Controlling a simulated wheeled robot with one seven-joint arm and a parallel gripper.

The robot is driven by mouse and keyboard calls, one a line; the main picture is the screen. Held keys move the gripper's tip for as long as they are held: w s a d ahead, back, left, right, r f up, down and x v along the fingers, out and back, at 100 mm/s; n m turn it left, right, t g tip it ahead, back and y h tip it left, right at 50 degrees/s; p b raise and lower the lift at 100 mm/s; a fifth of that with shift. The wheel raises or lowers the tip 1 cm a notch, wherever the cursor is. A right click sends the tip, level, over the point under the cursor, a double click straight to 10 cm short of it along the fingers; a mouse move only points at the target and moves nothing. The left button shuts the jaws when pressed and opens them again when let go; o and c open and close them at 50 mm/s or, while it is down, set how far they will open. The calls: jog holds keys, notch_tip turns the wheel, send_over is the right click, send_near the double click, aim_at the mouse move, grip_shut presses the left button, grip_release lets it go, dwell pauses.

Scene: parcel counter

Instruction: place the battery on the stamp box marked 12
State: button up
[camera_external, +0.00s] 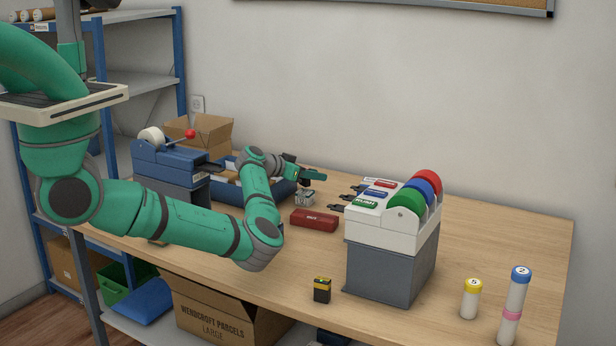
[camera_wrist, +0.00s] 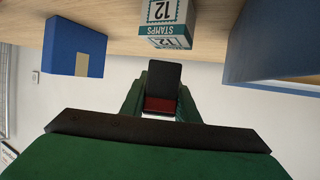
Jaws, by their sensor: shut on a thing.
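The stamp box marked 12 (camera_wrist: 166,28) is white and dark green, and stands on the counter. It shows upside down at the top of the wrist view. In the external view the small pale box (camera_external: 304,198) just below my gripper seems to be the same one. My gripper (camera_external: 316,176) is shut on a black block with a dark red band (camera_wrist: 162,80), which looks like the battery. The held block is apart from the stamp box, above it. In the external view the held block is too small to make out clearly.
A red case (camera_external: 315,220) lies in front of the stamp box. A black and yellow block (camera_external: 322,290) is near the front edge. A blue tray (camera_external: 229,193) lies left of the box.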

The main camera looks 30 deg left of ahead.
jog(key=shift+f, duration=0.9)
jog(key=shift+f, duration=0.1)
jog(key=o, duration=1.1)
jog(key=v, duration=0.3)
jog(key=shift+r, duration=0.45)
notch_tip(320, 180, up, 5)
jog(key=shift+r, duration=0.65)
jog(key=shift+d, duration=0.1)
